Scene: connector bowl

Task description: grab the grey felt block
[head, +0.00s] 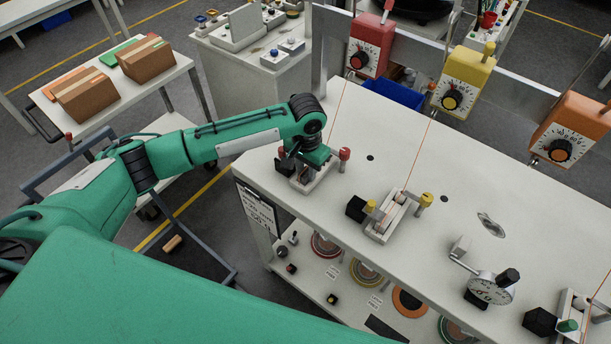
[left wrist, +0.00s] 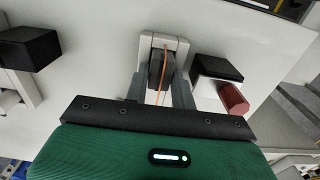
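The grey felt block (left wrist: 161,68) sits in a white metal bracket (left wrist: 176,42) in the left wrist view, with an orange wire running over it. My left gripper (left wrist: 158,88) has one finger on each side of the block. The fingers look spread a little wider than the block, so it seems open around it. In the head view my left gripper (head: 307,170) points down at the bracket at the bench's left end and hides the block. My right gripper is not in view.
Beside the bracket are a black block (left wrist: 217,68) and a red knob (left wrist: 234,98); the knob also shows in the head view (head: 345,153). A similar fixture (head: 392,214) stands to the right. Red (head: 370,44), yellow and orange dial boxes hang above thin wires.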

